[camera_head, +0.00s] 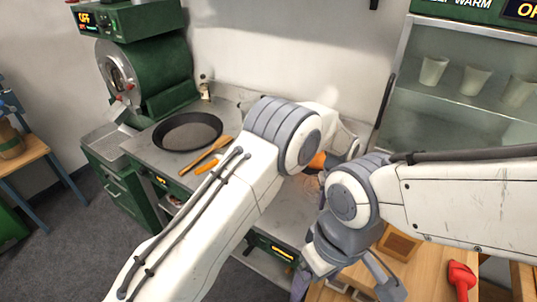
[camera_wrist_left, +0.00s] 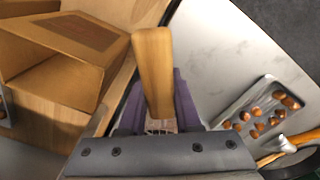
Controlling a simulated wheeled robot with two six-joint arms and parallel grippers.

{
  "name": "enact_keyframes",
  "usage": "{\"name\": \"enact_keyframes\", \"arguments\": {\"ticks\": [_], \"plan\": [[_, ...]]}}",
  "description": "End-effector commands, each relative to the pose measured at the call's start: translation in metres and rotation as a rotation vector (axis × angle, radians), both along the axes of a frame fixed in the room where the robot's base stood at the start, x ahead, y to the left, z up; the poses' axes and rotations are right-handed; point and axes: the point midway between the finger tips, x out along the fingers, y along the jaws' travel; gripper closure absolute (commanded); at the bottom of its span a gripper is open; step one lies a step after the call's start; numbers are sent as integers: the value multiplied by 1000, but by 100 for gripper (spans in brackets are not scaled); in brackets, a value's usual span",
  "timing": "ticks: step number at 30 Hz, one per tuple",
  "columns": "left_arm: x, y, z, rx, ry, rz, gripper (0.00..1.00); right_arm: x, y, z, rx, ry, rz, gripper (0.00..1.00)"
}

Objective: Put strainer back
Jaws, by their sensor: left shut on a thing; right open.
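My left gripper (camera_wrist_left: 158,112) is shut on a light wooden handle (camera_wrist_left: 153,62), which stands up between its purple fingers in the left wrist view. A bit of wire mesh shows at the handle's base, so I take it for the strainer. In the head view the left gripper is mostly hidden behind my own arm; an orange-brown piece and faint mesh of the strainer (camera_head: 312,186) show below the wrist. My right gripper (camera_head: 345,284) is open, low over the wooden table's left edge, with nothing seen in it.
A black pan (camera_head: 187,131), a wooden utensil (camera_head: 205,156) and an orange handle (camera_head: 206,167) lie on the left counter. A tray of chestnuts (camera_wrist_left: 238,108) shows in the left wrist view. An open box (camera_wrist_left: 60,85) stands close left. A red object (camera_head: 462,279) lies on the table.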

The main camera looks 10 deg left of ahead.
Motion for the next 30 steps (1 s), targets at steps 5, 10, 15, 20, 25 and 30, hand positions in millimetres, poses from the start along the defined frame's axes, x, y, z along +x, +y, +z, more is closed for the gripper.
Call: {"name": "enact_keyframes", "arguments": {"ticks": [5,10,15,20,25,30], "plan": [[0,0,-4,-1,-1,0,100,0,0,-3,0,0,0,20],[0,0,-3,-1,-1,0,33,0,0,-2,0,0,0,20],[0,0,-4,-1,-1,0,33,0,0,-2,0,0,0,20],[0,0,-1,-1,-1,0,33,0,0,-4,0,0,0,20],[0,-1,21,-3,-5,0,33,0,0,-12,0,0,1,20],[-1,-1,56,-4,-6,0,33,0,0,-21,0,0,1,20]]}}
